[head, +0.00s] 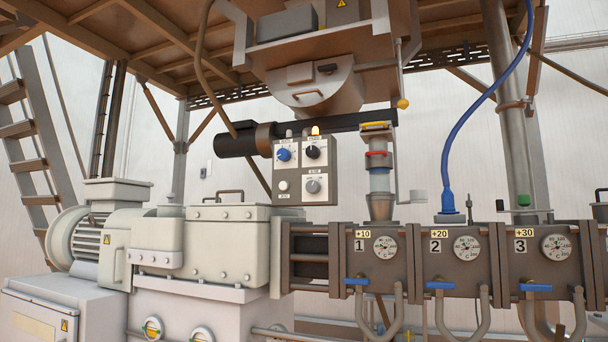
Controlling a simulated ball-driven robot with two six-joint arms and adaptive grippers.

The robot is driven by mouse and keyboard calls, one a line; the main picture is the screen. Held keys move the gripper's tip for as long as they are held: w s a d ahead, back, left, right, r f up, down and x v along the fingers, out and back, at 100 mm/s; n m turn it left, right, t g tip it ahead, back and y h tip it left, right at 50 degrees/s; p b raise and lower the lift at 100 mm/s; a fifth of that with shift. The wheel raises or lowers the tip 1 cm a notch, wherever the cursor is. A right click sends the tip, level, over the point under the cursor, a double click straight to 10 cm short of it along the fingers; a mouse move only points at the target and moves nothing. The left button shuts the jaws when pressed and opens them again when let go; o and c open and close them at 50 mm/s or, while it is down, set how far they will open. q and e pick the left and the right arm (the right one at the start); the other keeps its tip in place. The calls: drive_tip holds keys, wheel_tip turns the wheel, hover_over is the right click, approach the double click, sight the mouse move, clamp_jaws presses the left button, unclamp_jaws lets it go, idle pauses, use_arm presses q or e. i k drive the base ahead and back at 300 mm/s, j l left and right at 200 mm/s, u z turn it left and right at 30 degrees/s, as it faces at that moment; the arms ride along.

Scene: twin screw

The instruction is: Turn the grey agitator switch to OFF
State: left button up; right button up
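A grey control box (298,170) hangs at the middle of the head view, below the dark horizontal feeder tube. A grey rotary knob (313,186) sits at its lower right, and I take it for the agitator switch. Its label and pointer position are too small to read. Above it is a black knob (313,152). A blue knob (284,154) is at the upper left of the box and a small pale button (283,186) at the lower left. Neither of my grippers shows in the view.
A pale gearbox housing (235,240) stands below, and numbered barrel blocks (375,268) extend right. A metal funnel (380,206) under a clear tube stands right of the box.

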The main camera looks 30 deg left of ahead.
sight(313, 187)
drive_tip(key=i+j, duration=0.1)
drive_tip(key=j, duration=0.2)
drive_tip(key=i+j, duration=0.1)
drive_tip(key=j, duration=0.25)
drive_tip(key=i+j+z, duration=0.1)
drive_tip(key=j, duration=0.2)
drive_tip(key=i+j, duration=0.15)
drive_tip(key=j, duration=0.15)
